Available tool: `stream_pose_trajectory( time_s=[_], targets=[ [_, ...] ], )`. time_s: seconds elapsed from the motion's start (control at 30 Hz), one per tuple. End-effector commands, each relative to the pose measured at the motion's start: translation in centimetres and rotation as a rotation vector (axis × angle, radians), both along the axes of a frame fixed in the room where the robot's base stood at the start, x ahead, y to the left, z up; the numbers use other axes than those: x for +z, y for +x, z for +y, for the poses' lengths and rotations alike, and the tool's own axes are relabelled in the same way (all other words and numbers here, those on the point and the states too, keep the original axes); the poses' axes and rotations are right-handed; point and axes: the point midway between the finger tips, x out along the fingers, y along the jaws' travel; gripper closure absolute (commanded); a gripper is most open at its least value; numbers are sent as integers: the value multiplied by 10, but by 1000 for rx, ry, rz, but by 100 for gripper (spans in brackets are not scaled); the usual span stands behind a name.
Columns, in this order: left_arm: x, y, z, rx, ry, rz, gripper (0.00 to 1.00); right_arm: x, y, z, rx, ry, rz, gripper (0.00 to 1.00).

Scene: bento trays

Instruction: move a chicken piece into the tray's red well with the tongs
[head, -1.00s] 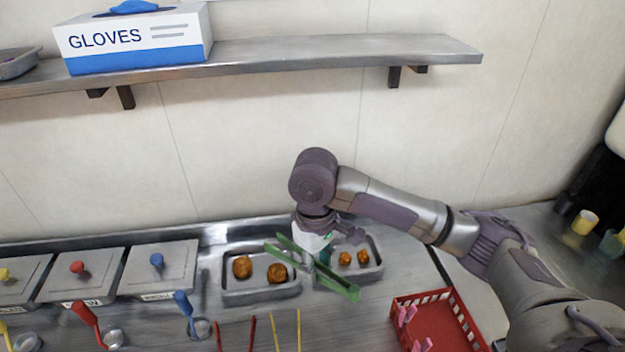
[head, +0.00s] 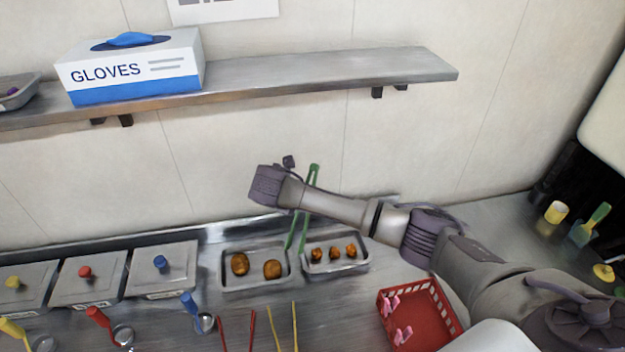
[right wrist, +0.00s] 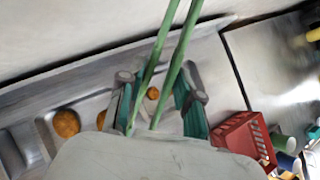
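Green tongs (head: 302,210) stand upright over the back of the metal trays in the head view. My right gripper is hidden behind my own arm there. In the right wrist view my right gripper (right wrist: 157,100) has its fingers on both sides of the green tongs (right wrist: 172,60) and appears shut on them. Two larger brown pieces (head: 272,269) lie in the left metal tray (head: 255,287). Several smaller brown pieces (head: 334,253) lie in the right metal tray (head: 338,272). I cannot tell which are chicken. No red well shows. My left gripper is not in view.
A red basket (head: 419,313) with pink items stands right of the trays. Lidded containers (head: 162,268) and coloured ladles (head: 190,306) stand left. Red and yellow sticks (head: 270,328) lie in front. A shelf (head: 330,75) with a glove box (head: 135,70) hangs above.

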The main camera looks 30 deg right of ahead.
Motion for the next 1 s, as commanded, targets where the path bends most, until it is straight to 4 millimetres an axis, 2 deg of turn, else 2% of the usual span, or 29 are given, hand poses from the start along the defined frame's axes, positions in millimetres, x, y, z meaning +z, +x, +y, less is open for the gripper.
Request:
stream_pose_trajectory(
  time_s=[0.03,0.13,0.3,0.57,0.93,0.97,1.0],
  targets=[
    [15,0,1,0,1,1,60,3,2,-13,118,-35,-19,70],
    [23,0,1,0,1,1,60,0,13,-25,305,-79,-71,70],
    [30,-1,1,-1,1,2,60,-2,22,-34,469,-115,-131,70],
    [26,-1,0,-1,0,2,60,-8,26,-37,521,-123,-153,70],
    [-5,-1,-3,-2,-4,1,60,-37,26,-37,519,-121,-154,70],
    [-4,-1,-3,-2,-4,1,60,-35,26,-37,519,-121,-154,64],
    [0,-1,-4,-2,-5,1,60,-31,26,-37,519,-121,-154,62]
  ],
)
